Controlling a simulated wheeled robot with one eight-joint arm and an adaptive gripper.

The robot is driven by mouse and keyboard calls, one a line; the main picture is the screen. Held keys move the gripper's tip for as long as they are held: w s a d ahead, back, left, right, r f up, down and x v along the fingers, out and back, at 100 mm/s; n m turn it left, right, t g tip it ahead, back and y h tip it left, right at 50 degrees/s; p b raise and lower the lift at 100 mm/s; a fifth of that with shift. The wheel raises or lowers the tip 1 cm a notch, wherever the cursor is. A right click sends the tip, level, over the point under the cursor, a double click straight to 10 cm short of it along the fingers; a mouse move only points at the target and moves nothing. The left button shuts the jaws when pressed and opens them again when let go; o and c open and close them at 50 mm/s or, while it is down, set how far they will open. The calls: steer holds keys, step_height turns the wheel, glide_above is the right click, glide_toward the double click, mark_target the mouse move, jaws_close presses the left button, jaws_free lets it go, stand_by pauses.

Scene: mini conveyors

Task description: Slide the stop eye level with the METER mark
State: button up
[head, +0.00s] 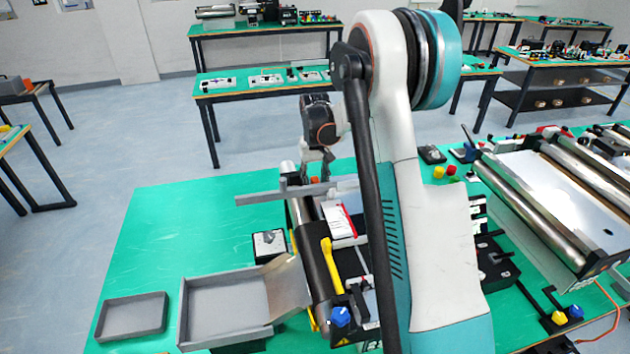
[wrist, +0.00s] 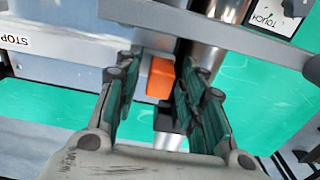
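A small orange block (wrist: 160,78), which I take for the stop eye, sits between the fingers of my gripper (wrist: 162,62) in the wrist view. The fingers stand apart on either side of it, with narrow gaps seeming to show. A dark piece (wrist: 166,118) lies under the block. A printed STOP label (wrist: 16,40) is at the left and a TOUCH label (wrist: 264,18) at the upper right. I cannot read a METER mark in either view. In the head view my gripper (head: 318,166) is over the mini conveyor's far end, with a bit of orange (head: 315,180) below it.
A grey rail (head: 262,198) crosses the conveyor close to my gripper; a grey bar (wrist: 200,22) crosses the wrist view. Grey trays (head: 134,318) lie on the green table (head: 160,230) at the left. A larger roller conveyor (head: 560,190) stands at the right. The table's back left is clear.

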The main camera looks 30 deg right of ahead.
mark_target(341, 185)
jaws_close()
steer(key=d, duration=0.2)
steer(key=s+d+b, duration=0.1)
steer(key=d, duration=0.2)
steer(key=s+d, duration=0.1)
steer(key=d, duration=0.2)
steer(key=shift+s+d, duration=0.1)
steer(key=shift+s, duration=0.05)
steer(key=shift+o, duration=1.7)
jaws_free()
step_height(341, 185, up, 12)
